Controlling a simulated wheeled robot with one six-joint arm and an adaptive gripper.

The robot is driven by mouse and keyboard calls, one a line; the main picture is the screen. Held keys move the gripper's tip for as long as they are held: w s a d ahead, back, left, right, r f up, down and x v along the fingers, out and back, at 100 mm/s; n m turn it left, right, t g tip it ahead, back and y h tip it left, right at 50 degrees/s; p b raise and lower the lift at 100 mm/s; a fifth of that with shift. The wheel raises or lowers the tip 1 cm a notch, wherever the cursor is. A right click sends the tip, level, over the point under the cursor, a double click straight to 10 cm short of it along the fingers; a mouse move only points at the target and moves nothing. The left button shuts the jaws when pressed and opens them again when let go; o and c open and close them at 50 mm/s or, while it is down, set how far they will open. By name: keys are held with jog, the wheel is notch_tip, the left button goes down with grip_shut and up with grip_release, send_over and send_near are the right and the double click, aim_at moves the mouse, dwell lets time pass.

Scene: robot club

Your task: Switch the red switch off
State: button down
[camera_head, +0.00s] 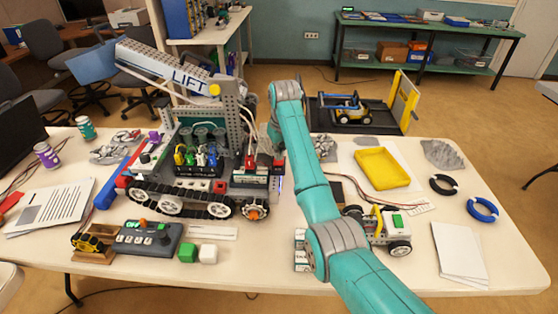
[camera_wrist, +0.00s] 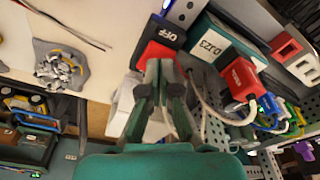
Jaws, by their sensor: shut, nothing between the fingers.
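In the wrist view, the red switch (camera_wrist: 151,54) has a red body and a black top face marked OFF. My gripper (camera_wrist: 160,64) is shut and empty, with its fingertips at the switch's near edge. I cannot tell whether they touch it. In the head view, a small red part, probably this switch (camera_head: 278,164), shows at the right end of the tracked machine, beside my arm. My gripper is mostly hidden there, behind my arm and the machine.
A teal box marked DJ23 (camera_wrist: 213,42) and a red plug (camera_wrist: 240,79) with cables lie right of the switch. The tracked LIFT machine (camera_head: 185,185) stands left of my arm. A yellow tray (camera_head: 382,169) and a small white vehicle (camera_head: 385,229) are right of it.

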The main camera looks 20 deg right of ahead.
aim_at(278, 163)
jog(key=shift+f, duration=1.05)
dwell(0.5)
jog(key=shift+r, duration=3.55)
